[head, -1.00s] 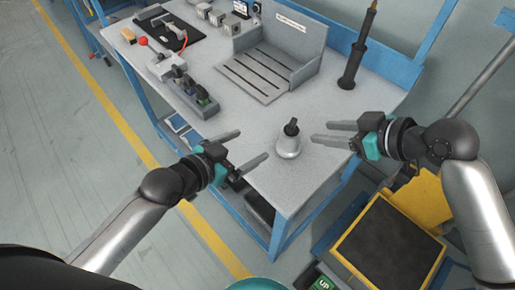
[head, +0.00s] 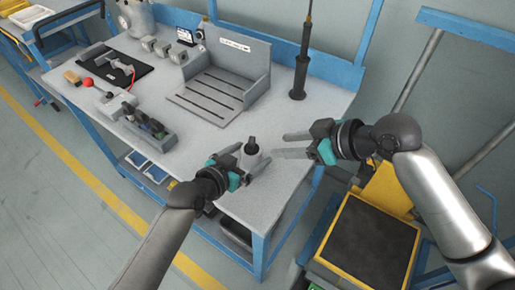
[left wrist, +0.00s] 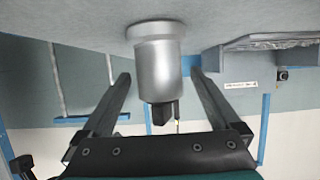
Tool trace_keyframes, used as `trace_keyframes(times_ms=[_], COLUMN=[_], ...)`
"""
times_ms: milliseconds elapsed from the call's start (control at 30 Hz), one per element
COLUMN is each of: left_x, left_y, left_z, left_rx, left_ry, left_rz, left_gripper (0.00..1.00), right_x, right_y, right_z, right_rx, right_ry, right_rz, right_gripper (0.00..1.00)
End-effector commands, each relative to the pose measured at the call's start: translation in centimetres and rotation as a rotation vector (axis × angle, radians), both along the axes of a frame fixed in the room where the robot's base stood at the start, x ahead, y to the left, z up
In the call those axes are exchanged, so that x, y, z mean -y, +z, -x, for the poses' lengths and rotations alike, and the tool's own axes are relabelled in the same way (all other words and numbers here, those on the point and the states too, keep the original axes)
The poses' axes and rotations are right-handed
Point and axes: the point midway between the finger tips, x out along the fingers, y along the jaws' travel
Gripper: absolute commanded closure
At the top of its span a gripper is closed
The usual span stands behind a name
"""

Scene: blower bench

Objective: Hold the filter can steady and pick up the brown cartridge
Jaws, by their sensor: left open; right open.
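The silver filter can (head: 252,160) stands upright near the bench's front corner, with a dark fitting (head: 252,144) on top. My left gripper (head: 253,155) is open, its fingers on either side of the can. In the left wrist view the can (left wrist: 160,70) appears upside down between the open fingers; I cannot tell whether they touch it. My right gripper (head: 281,146) is open and empty, just right of the can. A grey rack (head: 155,137) holds several small dark pieces; whether one is the brown cartridge is too small to tell.
A grey slotted fixture (head: 212,98) stands behind the can. A dark upright tool (head: 300,75) is at the back right. A red-knobbed device (head: 115,106) and a black mat (head: 112,72) lie left. The bench (head: 215,140) is clear between rack and can.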

Motion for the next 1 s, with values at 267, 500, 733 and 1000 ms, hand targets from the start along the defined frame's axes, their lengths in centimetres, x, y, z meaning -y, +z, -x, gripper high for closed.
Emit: trace_keyframes(times_ms=[267,500,733,1000], left_x=[1.7,2.2,2.3,2.2], left_y=[-1.2,-1.6,-1.6,-1.6], left_z=[-2.3,-3.1,-3.1,-3.1], left_rx=[-0.001,0.0,0.0,-0.001], left_ry=[0.0,0.0,0.0,0.0], left_rz=[0.001,0.0,0.0,-0.001], left_gripper=[0.04,0.04,0.04,0.3], right_x=[0.0,0.0,0.0,0.0], right_y=[0.0,0.0,0.0,0.0], right_z=[0.0,0.0,0.0,0.0], right_rx=[0.0,0.0,0.0,0.0], right_ry=[0.0,0.0,0.0,0.0], right_rz=[0.0,0.0,0.0,0.0], right_gripper=[0.5,0.5,0.5,0.5])
